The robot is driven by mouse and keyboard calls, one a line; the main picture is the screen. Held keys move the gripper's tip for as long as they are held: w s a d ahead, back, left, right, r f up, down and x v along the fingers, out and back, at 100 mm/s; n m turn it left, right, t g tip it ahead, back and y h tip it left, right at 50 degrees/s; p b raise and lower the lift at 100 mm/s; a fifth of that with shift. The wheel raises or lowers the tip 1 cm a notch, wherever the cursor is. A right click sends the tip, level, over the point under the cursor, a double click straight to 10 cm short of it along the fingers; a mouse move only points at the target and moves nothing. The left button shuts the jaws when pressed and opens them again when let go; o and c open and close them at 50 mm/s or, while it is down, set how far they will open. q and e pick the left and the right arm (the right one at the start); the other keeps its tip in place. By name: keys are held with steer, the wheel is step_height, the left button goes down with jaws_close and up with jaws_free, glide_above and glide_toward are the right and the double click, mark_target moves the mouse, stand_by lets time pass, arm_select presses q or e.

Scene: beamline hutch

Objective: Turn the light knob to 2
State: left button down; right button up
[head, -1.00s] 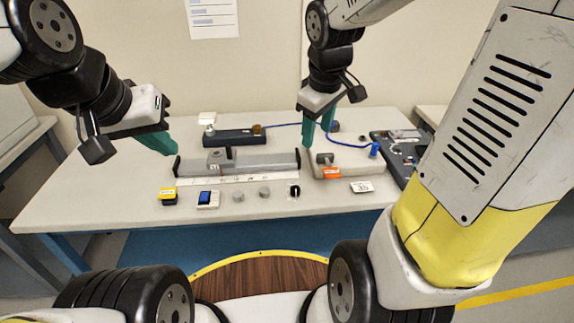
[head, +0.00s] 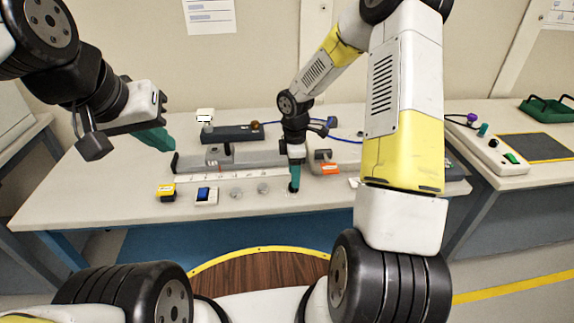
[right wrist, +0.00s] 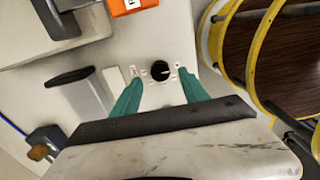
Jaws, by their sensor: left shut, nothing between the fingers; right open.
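A small black round knob (right wrist: 160,70) on a light plate with small labels shows in the right wrist view. Its white pointer mark is visible, but the labels are too small to read. My right gripper (right wrist: 160,84) is open, with one green finger on each side of the knob and a gap to it. In the head view my right gripper (head: 295,180) points down at the table's front part and largely covers the knob. My left gripper (head: 167,143) is shut and empty above the left part of the table.
Along the table's front stand a yellow-topped box (head: 166,192), a blue switch (head: 205,195) and two grey discs (head: 236,192). A long grey rail (head: 247,158) lies behind them.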

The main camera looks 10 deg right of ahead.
steer(key=shift+f, duration=1.85)
jaws_close()
